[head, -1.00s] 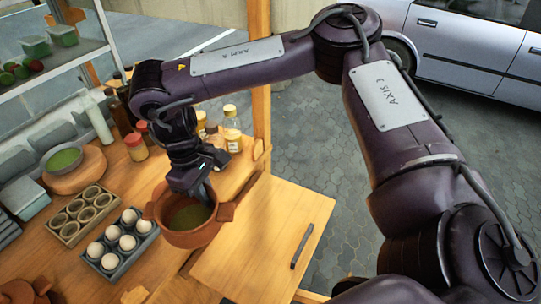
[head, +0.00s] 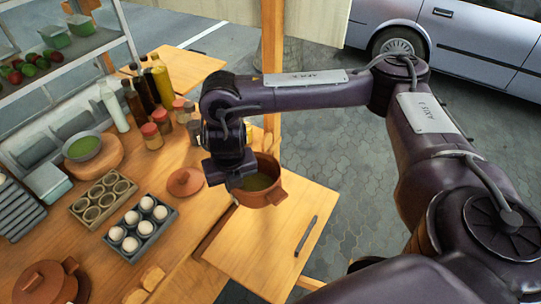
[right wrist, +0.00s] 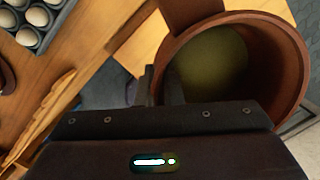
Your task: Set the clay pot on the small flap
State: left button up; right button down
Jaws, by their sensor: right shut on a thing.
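The brown clay pot (head: 270,198), with dull green contents, appears upright in the head view. My right gripper (head: 238,186) is shut on the pot's wall at its left side. In the right wrist view, the pot (right wrist: 284,50) has its rim between the two fingers (right wrist: 161,88), one inside and one outside. The small flap (head: 255,250) is a light wooden board beside the counter. The pot overlaps the flap's far left part in the head view and seems held above it; the gap is hard to judge. My left gripper is not in view.
A dark bar (head: 306,236) lies on the flap near its right edge. On the counter stand a clay lid (head: 186,181), an egg tray (head: 140,228), several bottles and jars (head: 152,136), and another lidded clay pot (head: 45,284). Paving lies right of the flap.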

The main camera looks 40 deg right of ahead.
jog(key=n, duration=0.2)
jog(key=shift+d+r+n, duration=0.2)
jog(key=shift+d+n, duration=0.1)
jog(key=shift+n, duration=0.1)
jog(key=shift+f, duration=0.3)
jog(key=b, duration=0.7)
send_over(243, 232)
notch_tip(243, 232, down, 19)
jog(key=shift+f, duration=0.2)
jog(key=shift+f+b, duration=0.15)
jog(key=shift+b, duration=0.15)
jog(key=c, duration=1.6)
grip_release()
jog(key=shift+a, duration=0.1)
jog(key=shift+o, duration=0.2)
